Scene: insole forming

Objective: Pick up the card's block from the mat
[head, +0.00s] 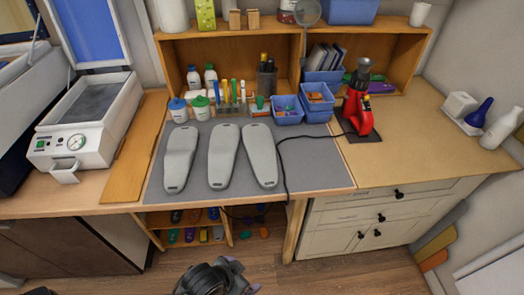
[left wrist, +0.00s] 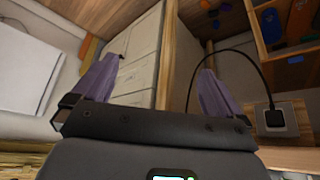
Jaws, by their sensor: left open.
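Three long grey sole-shaped blocks lie side by side on the grey mat (head: 315,165): a left block (head: 181,158), a middle block (head: 223,156) and a right block (head: 259,156). I cannot make out a card that marks one of them. My left gripper (head: 243,277) is low at the bottom of the head view, in front of the bench and well away from the blocks. In the left wrist view its two purple fingers (left wrist: 155,85) are apart with nothing between them. My right gripper is not in view.
A tool rack (head: 230,108), blue bins (head: 288,110) and a red press-like tool (head: 359,105) stand behind the mat. A black cable crosses the mat's right part. A white machine (head: 85,120) stands at left. Drawers (head: 370,220) are below the bench at right.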

